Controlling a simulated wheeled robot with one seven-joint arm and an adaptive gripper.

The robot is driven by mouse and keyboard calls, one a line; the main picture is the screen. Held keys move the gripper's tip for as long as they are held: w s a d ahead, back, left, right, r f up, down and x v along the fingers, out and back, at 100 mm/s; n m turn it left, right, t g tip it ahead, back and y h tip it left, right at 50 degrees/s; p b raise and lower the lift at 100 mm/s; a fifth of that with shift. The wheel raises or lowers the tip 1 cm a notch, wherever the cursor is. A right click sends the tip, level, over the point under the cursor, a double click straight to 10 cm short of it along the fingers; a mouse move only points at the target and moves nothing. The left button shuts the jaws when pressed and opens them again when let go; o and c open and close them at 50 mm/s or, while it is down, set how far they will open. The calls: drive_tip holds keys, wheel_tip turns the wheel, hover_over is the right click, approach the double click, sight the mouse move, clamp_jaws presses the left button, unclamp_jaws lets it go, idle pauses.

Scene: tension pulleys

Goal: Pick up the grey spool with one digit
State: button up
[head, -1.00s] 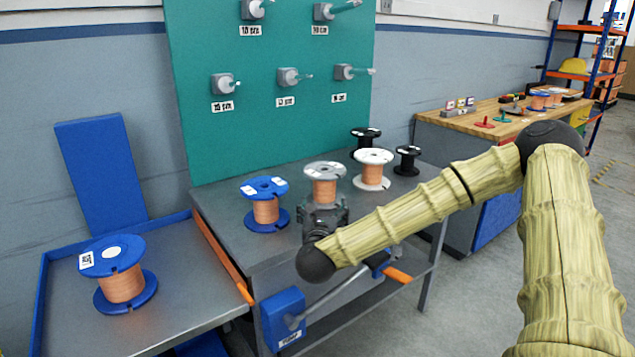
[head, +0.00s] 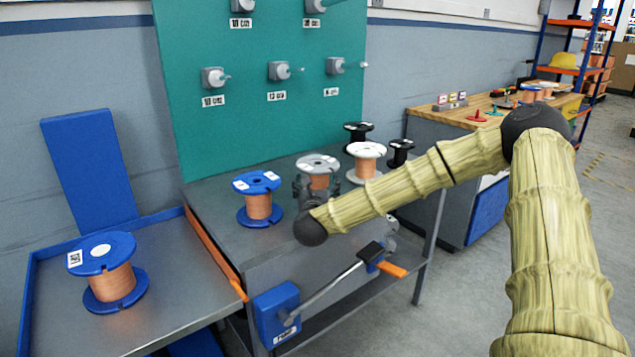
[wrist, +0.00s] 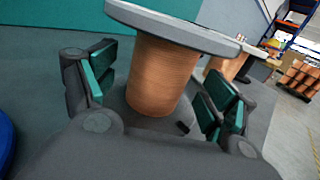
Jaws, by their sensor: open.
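The grey spool (head: 318,164) stands upright on the grey table, wound with copper-coloured wire. In the wrist view its copper winding (wrist: 157,76) sits between my gripper's two fingers, under the wide grey top flange (wrist: 175,27). My gripper (wrist: 158,92) is open, one finger on each side of the winding, with a gap visible at the left. Whether the right finger touches the winding is hard to tell. In the head view my gripper (head: 310,187) is at the spool's near side, partly hidden by my arm. Any digit label on the spool is not readable.
A blue spool (head: 259,199) stands left of the grey one, a white spool (head: 366,161) close on its right, and black spools (head: 400,151) behind. Another blue spool (head: 109,272) sits on the left tray. A green pegboard (head: 262,110) rises behind.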

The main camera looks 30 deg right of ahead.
drive_tip(key=shift+x, duration=1.45)
drive_tip(key=c, duration=1.3)
drive_tip(key=shift+r, duration=0.1)
drive_tip(key=shift+c, duration=1.2)
drive_tip(key=shift+r, duration=0.1)
